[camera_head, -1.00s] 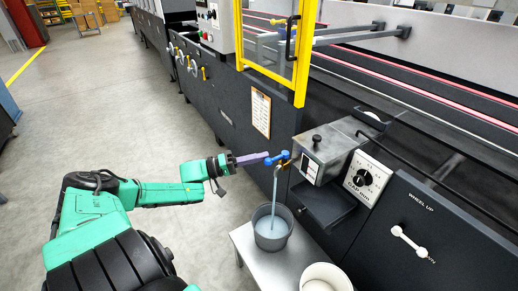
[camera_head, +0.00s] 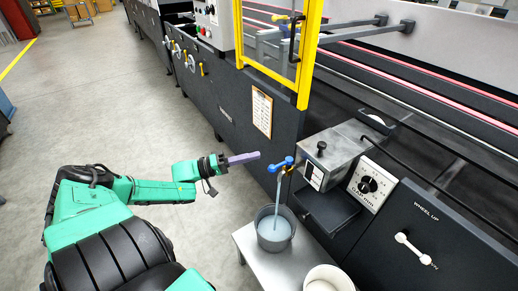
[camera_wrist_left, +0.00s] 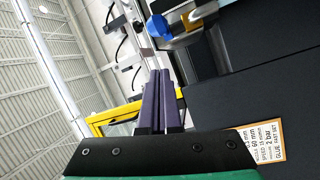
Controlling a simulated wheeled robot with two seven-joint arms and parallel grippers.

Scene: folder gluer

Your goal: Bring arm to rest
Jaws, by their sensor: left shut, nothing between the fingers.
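My left gripper (camera_head: 258,155) is at the end of the green arm, over the floor in front of the machine. Its purple fingers are shut with nothing between them, and they also show in the left wrist view (camera_wrist_left: 161,85). The blue tap handle (camera_head: 281,164) is just right of the fingertips, with a small gap between them in the head view. A bluish stream (camera_head: 276,193) runs from the tap into a grey bucket (camera_head: 261,232), which holds bluish liquid. The blue handle also shows past the fingers in the left wrist view (camera_wrist_left: 158,27). My right gripper is not in view.
The bucket stands on a low grey table (camera_head: 246,245), beside a white container (camera_head: 327,279). The dark machine (camera_head: 235,105) with a yellow frame (camera_head: 306,70) and a glue box (camera_head: 328,157) fills the right side. Open floor (camera_head: 110,105) lies at left.

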